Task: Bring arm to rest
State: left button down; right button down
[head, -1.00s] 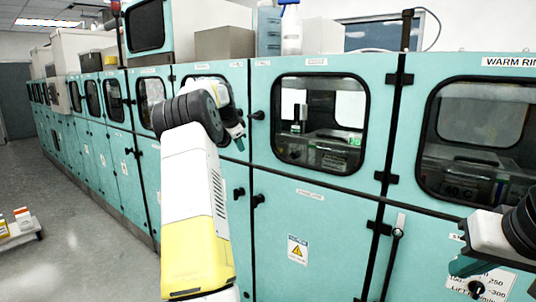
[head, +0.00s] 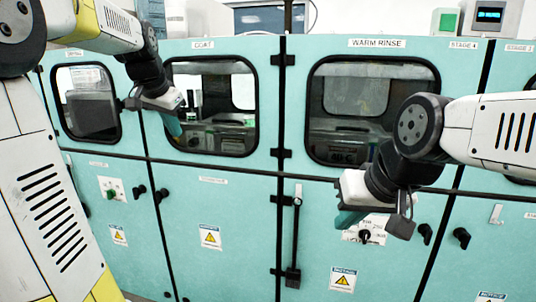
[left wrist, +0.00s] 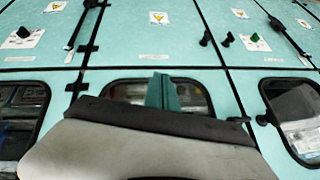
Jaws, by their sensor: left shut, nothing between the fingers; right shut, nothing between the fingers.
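My left arm comes in from the upper left in the head view. Its left gripper (head: 173,122) has teal fingers pressed together, empty, in front of the window under the COAT label. In the left wrist view the same shut fingers (left wrist: 162,92) point toward the teal cabinet front. My right arm comes in from the right. Its right gripper (head: 345,218) hangs low in front of the cabinet, below the warm rinse window, shut and empty. Whether either gripper touches the cabinet cannot be told.
A long teal cabinet (head: 240,190) fills the view, with a coat window (head: 235,85), a warm rinse window (head: 415,75), black knobs and a vertical latch handle (head: 294,235). A small box with a lit display (head: 490,15) stands on top.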

pick_arm(q)
jog(key=s+d+f+n, duration=0.1)
jog(key=s+d+f, duration=0.2)
jog(key=s, duration=0.5)
jog(key=s+d+f+n+h, duration=0.1)
jog(key=s+d+f, duration=0.3)
jog(key=s, duration=0.4)
jog(key=s+d+f+n, duration=0.2)
jog(key=s+d+f, duration=0.2)
jog(key=s, duration=0.5)
jog(key=shift+h, duration=0.4)
